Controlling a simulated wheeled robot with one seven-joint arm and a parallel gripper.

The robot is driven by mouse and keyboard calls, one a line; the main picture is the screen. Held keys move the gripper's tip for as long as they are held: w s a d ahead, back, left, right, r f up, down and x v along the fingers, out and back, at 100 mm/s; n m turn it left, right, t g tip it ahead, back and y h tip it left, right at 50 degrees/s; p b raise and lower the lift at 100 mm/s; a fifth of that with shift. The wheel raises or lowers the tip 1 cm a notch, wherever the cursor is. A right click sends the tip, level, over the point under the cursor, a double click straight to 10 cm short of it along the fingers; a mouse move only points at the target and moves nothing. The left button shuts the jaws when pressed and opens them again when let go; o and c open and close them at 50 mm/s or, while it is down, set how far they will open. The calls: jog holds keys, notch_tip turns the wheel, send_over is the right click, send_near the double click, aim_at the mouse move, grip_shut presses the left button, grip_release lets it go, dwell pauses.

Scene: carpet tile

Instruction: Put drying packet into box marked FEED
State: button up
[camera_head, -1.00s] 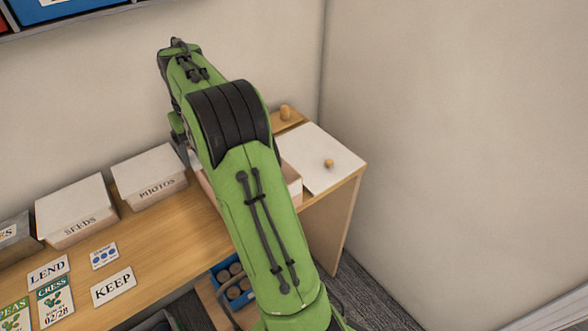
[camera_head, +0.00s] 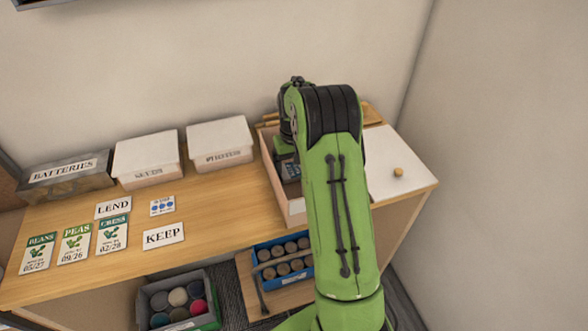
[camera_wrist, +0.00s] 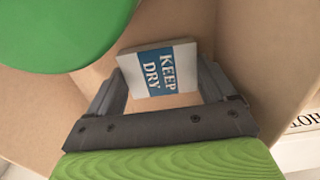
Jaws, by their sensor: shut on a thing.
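The drying packet (camera_wrist: 158,72), white with a blue band reading KEEP DRY, is between the two jaws of my gripper (camera_wrist: 158,92) in the wrist view. My gripper is shut on it. Tan cardboard-like surfaces lie behind it. No FEED label can be read in either view. I cannot tell whether the packet touches the box.
Lidded boxes stand left at the wall: BATTERIES (camera_head: 66,172), a white one (camera_head: 147,160) and another (camera_head: 220,145). A KEEP card (camera_head: 164,236) and seed packets lie in front. A white panel (camera_head: 395,165) with a knob is right. A large green disc (camera_wrist: 60,25) fills the wrist view's upper left.

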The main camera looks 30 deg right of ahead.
jog(key=shift+f, duration=0.3)
jog(key=shift+f, duration=0.1)
jog(key=shift+f, duration=0.15)
jog(key=o, duration=0.9)
jog(key=shift+c, duration=0.2)
